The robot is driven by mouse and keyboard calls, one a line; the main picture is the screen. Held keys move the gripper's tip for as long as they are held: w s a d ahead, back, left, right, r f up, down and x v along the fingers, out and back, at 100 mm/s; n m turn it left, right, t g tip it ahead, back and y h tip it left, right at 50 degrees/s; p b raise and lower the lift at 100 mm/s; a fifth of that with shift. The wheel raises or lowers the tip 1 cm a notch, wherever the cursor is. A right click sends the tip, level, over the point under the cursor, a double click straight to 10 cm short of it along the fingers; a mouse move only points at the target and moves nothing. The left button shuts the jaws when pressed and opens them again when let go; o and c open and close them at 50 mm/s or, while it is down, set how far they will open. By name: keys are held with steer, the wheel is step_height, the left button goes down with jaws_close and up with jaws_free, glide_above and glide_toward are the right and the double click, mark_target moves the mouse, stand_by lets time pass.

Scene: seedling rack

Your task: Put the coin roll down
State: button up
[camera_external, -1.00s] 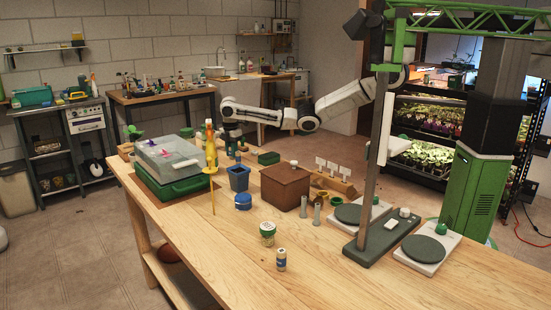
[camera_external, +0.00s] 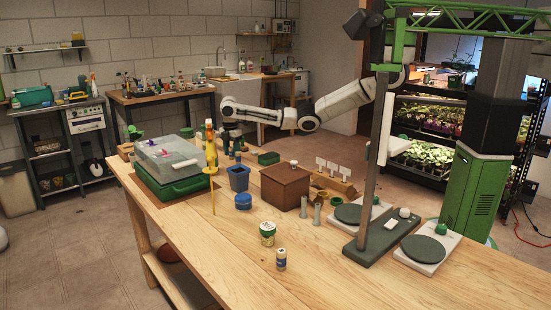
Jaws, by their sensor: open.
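My gripper (camera_external: 232,148) is at the far side of the wooden workbench, low behind the yellow figure-like stand and small in view. It is open, with its fingers close to small dark blue and green items at the bench's back edge. I cannot make out the coin roll for certain; a small item by the fingers (camera_external: 238,156) may be it, but it is too small to tell. Whether anything touches the fingers is unclear.
Two scales (camera_external: 427,249) and a dark post are at right.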

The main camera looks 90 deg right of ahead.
step_height(320, 180, up, 12)
steer(key=p, duration=0.1)
